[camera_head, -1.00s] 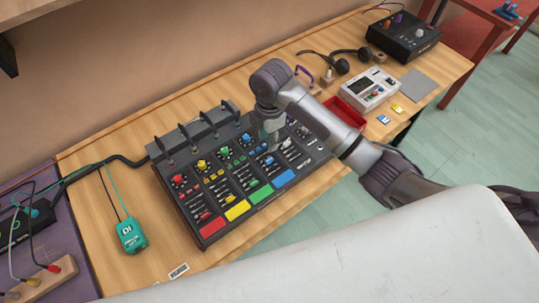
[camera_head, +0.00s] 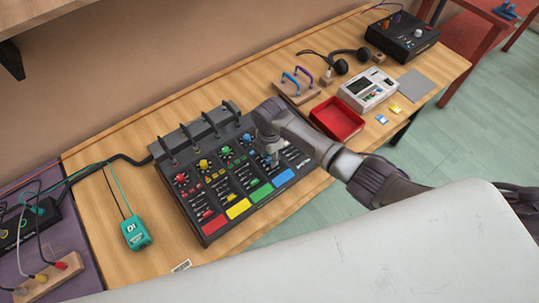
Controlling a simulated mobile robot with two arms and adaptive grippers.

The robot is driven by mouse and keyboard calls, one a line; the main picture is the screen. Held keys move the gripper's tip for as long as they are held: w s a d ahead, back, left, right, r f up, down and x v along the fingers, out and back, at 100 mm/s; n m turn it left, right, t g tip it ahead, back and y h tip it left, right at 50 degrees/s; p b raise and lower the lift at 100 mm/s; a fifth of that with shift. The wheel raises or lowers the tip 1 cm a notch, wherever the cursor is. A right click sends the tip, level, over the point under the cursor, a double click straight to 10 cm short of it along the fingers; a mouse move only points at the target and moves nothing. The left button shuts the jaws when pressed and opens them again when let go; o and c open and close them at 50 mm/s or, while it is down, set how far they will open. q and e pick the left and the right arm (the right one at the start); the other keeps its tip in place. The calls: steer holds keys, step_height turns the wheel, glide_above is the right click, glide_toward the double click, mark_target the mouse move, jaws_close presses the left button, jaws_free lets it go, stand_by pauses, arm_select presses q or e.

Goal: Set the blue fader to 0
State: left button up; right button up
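The black mixer (camera_head: 215,215) lies on the wooden table with colour-coded strips. Its blue strip has a blue knob (camera_head: 247,138) at the top and a blue pad (camera_head: 284,176) at the front edge. My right gripper (camera_head: 273,160) points down onto the fader area of the blue strip, low over the panel. It covers the blue fader, whose cap and setting I cannot make out. The fingers are too small to tell open from shut, or whether they touch the cap. My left gripper is not in view.
Red, yellow and green strips with knobs and pads lie left of the blue one. A red tray (camera_head: 337,120), a white device (camera_head: 368,90) and a wooden block with handles (camera_head: 297,88) stand to the right. A teal DI box (camera_head: 135,233) lies at left.

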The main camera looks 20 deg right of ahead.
steer(key=shift+f, duration=0.3)
jaws_close()
